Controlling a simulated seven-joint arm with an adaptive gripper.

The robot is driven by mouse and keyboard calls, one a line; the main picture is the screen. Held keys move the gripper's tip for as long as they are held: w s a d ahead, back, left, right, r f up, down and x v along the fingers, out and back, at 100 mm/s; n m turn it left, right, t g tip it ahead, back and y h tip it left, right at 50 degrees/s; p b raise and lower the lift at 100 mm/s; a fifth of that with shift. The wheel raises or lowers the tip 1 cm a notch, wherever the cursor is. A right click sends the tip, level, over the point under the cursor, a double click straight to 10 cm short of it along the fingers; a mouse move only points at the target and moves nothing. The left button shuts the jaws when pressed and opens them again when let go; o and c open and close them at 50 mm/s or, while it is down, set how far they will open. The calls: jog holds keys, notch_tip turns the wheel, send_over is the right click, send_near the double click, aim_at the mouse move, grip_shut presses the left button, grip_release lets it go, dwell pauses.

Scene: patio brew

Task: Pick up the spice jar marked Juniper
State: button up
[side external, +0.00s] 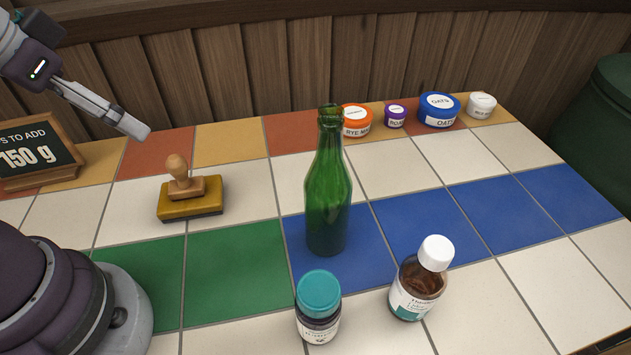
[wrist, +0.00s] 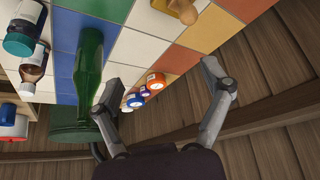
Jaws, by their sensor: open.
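I can read no label as Juniper in either view. A dark jar with a teal lid (side external: 318,325) stands at the front of the tiled table; its label is too small to read surely. It also shows at the top left of the wrist view (wrist: 24,28). Small lidded tubs stand along the back: orange (side external: 356,121), purple (side external: 396,116), blue (side external: 439,110) and white (side external: 481,106). The orange tub also shows in the wrist view (wrist: 155,80). My gripper (wrist: 163,75) is open and empty, its fingers wide apart. In the side view it hangs above the table's back left (side external: 135,128).
A tall green bottle (side external: 328,205) stands mid-table, before the back tubs. A brown bottle with a white cap (side external: 418,285) stands front right. A wooden stamp on its pad (side external: 190,198) and a chalkboard sign (side external: 38,155) are at left. Tiles at right are clear.

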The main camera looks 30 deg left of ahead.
jog(key=m+g+h, duration=0.3)
jog(key=m, duration=0.7)
send_near(317, 289)
jog(key=w, duration=0.1)
jog(key=x, duration=0.7)
jog(key=s+x, duration=0.1)
jog(key=x, duration=0.2)
jog(key=shift+d+f, duration=0.1)
jog(key=shift+f, duration=0.25)
jog(key=shift+c, duration=0.4)
jog(key=c, duration=1.3)
jog(key=shift+o, duration=0.2)
jog(key=shift+r, duration=0.15)
